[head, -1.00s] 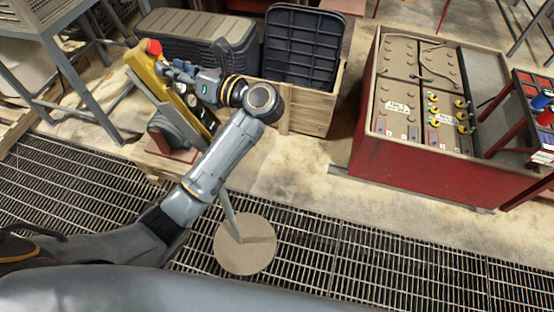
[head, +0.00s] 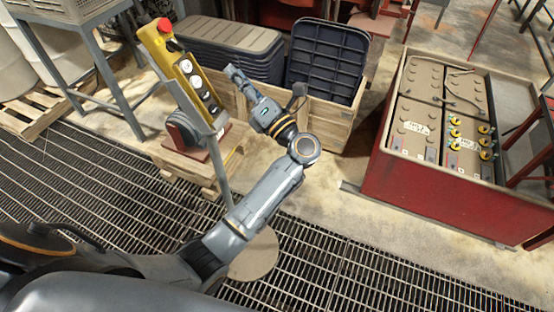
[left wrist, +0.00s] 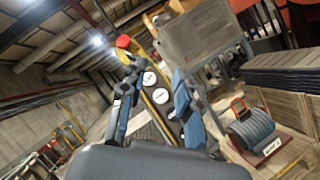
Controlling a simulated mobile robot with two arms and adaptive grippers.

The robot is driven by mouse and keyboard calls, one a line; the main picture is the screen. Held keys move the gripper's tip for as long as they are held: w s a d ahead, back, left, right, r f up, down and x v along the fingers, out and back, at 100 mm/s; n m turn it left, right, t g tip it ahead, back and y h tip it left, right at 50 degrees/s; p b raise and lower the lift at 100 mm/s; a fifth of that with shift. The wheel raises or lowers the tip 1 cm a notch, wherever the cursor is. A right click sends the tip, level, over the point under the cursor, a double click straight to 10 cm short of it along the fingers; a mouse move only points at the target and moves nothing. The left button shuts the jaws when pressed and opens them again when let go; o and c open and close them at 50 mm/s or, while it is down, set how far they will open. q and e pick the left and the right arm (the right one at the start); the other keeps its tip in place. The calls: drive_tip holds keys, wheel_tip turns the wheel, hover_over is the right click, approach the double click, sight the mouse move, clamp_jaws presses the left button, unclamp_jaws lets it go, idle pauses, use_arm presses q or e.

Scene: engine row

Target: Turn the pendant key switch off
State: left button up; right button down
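The yellow pendant (head: 180,72) leans on a grey stand left of centre in the head view. It has a red mushroom button (head: 164,25) on top and several round buttons down its face. I cannot make out the key switch or its position. My left gripper (head: 234,72) is right of the pendant, apart from it, with its fingers pointing up and left. In the left wrist view the two blue fingers (left wrist: 155,75) are spread with nothing held. The pendant (left wrist: 158,93) shows between and beyond them, partly hidden by the fingers. My right gripper is not in view.
A wooden crate (head: 336,125) with dark plastic lids stands behind my left arm. A grey reel (head: 188,132) sits on a low pallet beside the pendant stand. A red battery box (head: 440,195) is at right. Floor grating (head: 85,190) lies in front.

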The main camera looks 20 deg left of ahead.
use_arm(q)
drive_tip(key=d+f+m+t+h+b, duration=0.1)
drive_tip(key=d+f+m+t+h, duration=0.1)
drive_tip(key=f+m, duration=0.6)
drive_tip(key=w+d+f+m+t+h+b, duration=0.1)
drive_tip(key=d+f+m+t+h, duration=0.2)
drive_tip(key=f, duration=0.7)
drive_tip(key=w+d+f+m+t+h+b, duration=0.1)
drive_tip(key=d+f+m+t+h+b, duration=0.1)
drive_tip(key=f+m+t+h, duration=0.3)
wheel_tip(320, 180, down, 4)
drive_tip(key=d+m+h, duration=0.1)
drive_tip(key=m+h, duration=0.3)
drive_tip(key=m, duration=0.3)
drive_tip(key=shift+w+m, duration=0.15)
drive_tip(key=shift+m, duration=0.15)
